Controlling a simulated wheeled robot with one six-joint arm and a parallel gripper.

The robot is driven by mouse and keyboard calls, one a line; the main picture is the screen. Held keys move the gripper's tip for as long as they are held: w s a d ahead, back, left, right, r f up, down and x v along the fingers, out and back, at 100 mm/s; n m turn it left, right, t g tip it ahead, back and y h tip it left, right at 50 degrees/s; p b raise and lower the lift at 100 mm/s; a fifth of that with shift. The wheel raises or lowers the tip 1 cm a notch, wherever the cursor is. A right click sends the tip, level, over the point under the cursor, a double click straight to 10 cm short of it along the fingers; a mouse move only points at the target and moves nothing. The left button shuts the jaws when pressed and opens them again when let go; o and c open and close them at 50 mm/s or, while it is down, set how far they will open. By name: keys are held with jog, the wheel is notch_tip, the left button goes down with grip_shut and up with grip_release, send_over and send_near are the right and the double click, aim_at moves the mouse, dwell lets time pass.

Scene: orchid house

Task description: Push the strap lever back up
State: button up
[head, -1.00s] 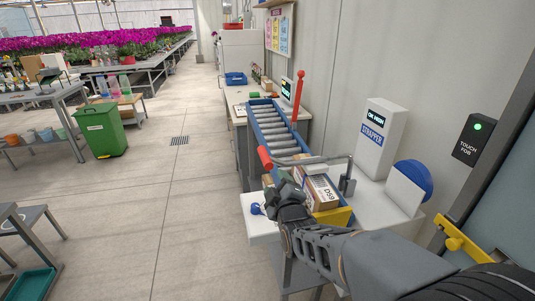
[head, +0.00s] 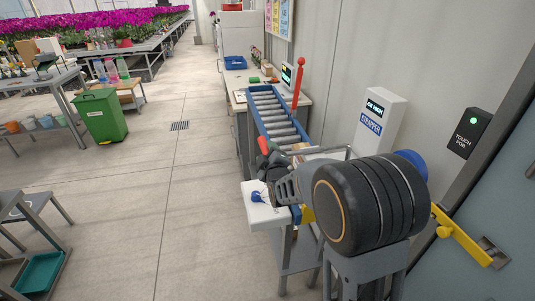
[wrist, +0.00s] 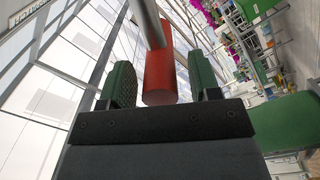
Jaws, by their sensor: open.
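The strap lever is a grey bar (head: 338,150) with a red grip (head: 264,145), low and roughly level in front of the white strapper (head: 379,118). In the wrist view the red grip (wrist: 160,72) shows between the two green finger pads, on a grey rod (wrist: 148,20). My gripper (wrist: 162,88) is open, with a visible gap beside each pad. In the head view my gripper (head: 266,165) is just below the grip. My arm hides most of the box and the strapper table; whether the gripper touches the grip is unclear.
A blue-framed roller conveyor (head: 275,117) runs behind the lever, with an upright red post (head: 299,82) beside it. A yellow latch bar (head: 461,238) crosses the door at right. A blue disc (head: 411,162) is partly hidden by my arm. The floor at left (head: 150,200) is clear.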

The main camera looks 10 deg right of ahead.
grip_shut()
dwell(0.5)
